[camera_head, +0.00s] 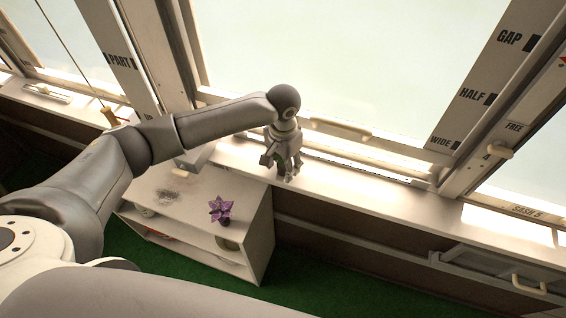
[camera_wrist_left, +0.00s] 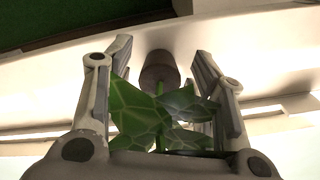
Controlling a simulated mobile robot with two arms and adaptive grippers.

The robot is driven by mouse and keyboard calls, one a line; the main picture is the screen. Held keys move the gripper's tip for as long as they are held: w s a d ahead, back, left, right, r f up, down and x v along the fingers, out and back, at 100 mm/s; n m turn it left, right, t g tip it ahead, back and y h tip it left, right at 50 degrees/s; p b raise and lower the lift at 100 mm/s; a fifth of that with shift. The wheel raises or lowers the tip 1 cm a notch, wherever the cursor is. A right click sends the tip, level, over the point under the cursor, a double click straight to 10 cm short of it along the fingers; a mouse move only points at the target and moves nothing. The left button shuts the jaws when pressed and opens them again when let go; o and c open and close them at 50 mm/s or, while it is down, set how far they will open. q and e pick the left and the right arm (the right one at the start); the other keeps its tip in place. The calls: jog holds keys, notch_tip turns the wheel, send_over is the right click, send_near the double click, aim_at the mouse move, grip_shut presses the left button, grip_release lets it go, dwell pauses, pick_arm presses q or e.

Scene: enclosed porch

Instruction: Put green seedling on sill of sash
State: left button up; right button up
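My left gripper (camera_head: 283,172) points down over the white window sill (camera_head: 360,185), below the large middle pane. In the left wrist view, the green seedling (camera_wrist_left: 140,115) has broad, pale-veined leaves and a brownish pot (camera_wrist_left: 160,70). Its leaves and stem are between the fingers of the left gripper (camera_wrist_left: 161,50). The fingers are spread, with gaps on both sides of the pot. The pot is against the pale sill; whether it bears fully on it is hard to tell. In the head view the fingers mostly hide the seedling. My right gripper is out of view.
A purple plant (camera_head: 221,210) stands on a low white shelf unit (camera_head: 190,225) with a dark patch on top. Window handles (camera_head: 340,129) and a labelled sash post (camera_head: 490,85) are nearby. The sill to the right of the gripper is clear. The floor is green.

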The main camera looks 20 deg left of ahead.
pick_arm(q)
jog(key=shift+r, duration=0.3)
notch_tip(320, 180, up, 10)
jog(key=shift+r+b, duration=0.25)
jog(key=shift+b, duration=0.8)
jog(key=shift+r, duration=0.65)
